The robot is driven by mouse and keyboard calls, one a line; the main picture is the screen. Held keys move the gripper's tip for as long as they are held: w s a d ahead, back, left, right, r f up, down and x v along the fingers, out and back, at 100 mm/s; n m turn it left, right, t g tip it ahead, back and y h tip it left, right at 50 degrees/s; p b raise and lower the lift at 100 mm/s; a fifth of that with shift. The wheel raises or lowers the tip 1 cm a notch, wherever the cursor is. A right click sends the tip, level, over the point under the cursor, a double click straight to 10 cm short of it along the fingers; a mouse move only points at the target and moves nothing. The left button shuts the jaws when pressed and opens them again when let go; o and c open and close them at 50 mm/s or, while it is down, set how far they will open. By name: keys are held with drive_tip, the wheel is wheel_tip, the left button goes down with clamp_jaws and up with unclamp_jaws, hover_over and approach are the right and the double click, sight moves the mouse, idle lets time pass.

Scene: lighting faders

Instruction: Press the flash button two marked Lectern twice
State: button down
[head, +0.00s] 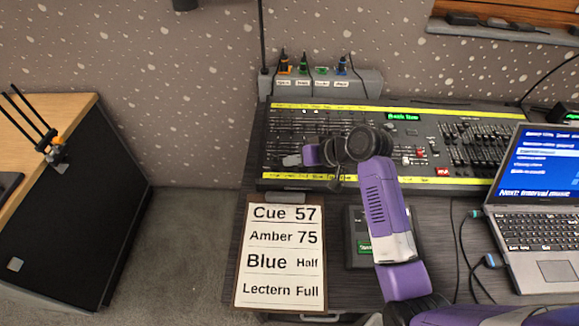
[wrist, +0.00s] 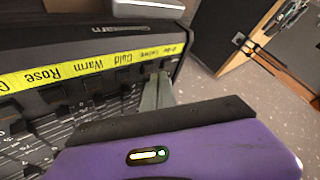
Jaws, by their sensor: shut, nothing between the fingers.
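The lighting desk (head: 345,116) stands on the dark table, with small controls between two yellow label strips. My gripper (head: 290,161) is over the left part of the desk, near its front strip. In the wrist view my gripper (wrist: 157,92) shows as thin grey fingers, shut and empty, beside the label strip (wrist: 75,68). I cannot pick out the flash button marked Lectern; whether the fingertips touch anything is unclear.
A clipboard card (head: 281,255) lists Cue 57, Amber 75, Blue Half and Lectern Full. An open laptop (head: 545,175) stands right of my arm. A small dark box (head: 357,225) lies partly behind my arm. A grey box (head: 368,82) with coloured plugs stands behind the desk.

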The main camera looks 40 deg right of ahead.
sight(293, 172)
drive_tip(key=shift+f, duration=0.5)
idle(0.8)
drive_tip(key=shift+r+p, duration=0.8)
drive_tip(key=r+p, duration=0.5)
drive_tip(key=shift+s+a, duration=0.15)
drive_tip(key=shift+a, duration=0.05)
idle(0.9)
